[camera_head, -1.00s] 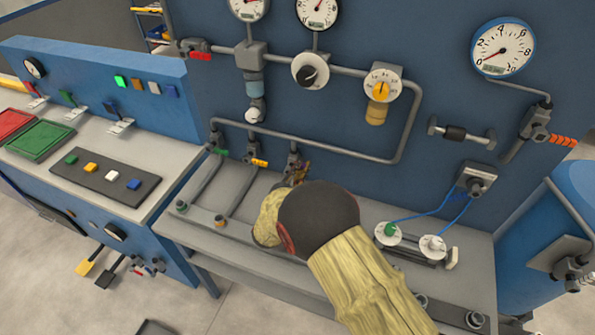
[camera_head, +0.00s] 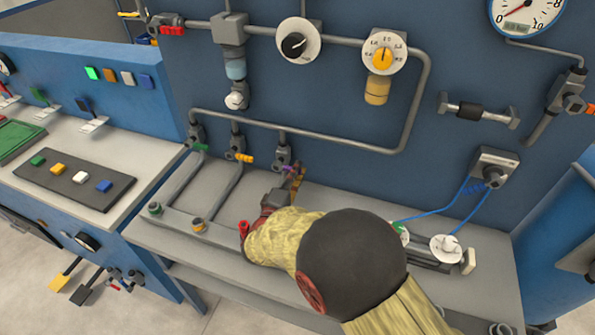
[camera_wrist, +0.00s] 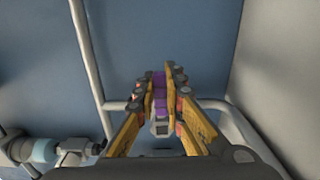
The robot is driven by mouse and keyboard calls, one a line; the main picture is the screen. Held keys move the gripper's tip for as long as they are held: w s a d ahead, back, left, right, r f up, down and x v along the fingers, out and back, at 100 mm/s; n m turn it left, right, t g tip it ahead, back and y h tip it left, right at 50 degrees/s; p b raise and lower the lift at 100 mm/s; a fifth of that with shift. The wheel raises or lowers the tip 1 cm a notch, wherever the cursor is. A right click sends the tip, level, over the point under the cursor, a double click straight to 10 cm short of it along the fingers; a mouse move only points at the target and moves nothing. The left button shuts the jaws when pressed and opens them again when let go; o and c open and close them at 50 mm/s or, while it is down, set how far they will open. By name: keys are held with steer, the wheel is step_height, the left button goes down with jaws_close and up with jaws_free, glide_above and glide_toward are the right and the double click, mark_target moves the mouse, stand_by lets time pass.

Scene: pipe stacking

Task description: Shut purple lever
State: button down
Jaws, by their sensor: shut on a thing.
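The purple lever (camera_wrist: 160,92) shows in the wrist view, upright between the two yellow-brown fingers of my gripper (camera_wrist: 162,80). The fingers are closed in on its sides. A grey fitting (camera_wrist: 160,127) sits at the lower end of the lever. In the head view my gripper (camera_head: 295,178) is at the third valve (camera_head: 283,154) on the low wall pipe. My fingers and wrist hide most of the lever there, so its exact angle cannot be told.
A green lever (camera_head: 199,147) and an orange lever (camera_head: 244,157) sit on valves left of my gripper. The grey pipe (camera_head: 330,143) runs just above. Dials with blue cables, such as the white dial (camera_head: 446,248), stand on the bench to the right.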

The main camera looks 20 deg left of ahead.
steer(key=shift+f, duration=0.2)
stand_by(0.3)
steer(key=c, duration=1.8)
jaws_free()
steer(key=shift+c, duration=0.2)
steer(key=shift+s, duration=0.1)
steer(key=s, duration=1.1)
steer(key=shift+s+a, duration=0.4)
steer(key=shift+a, duration=0.05)
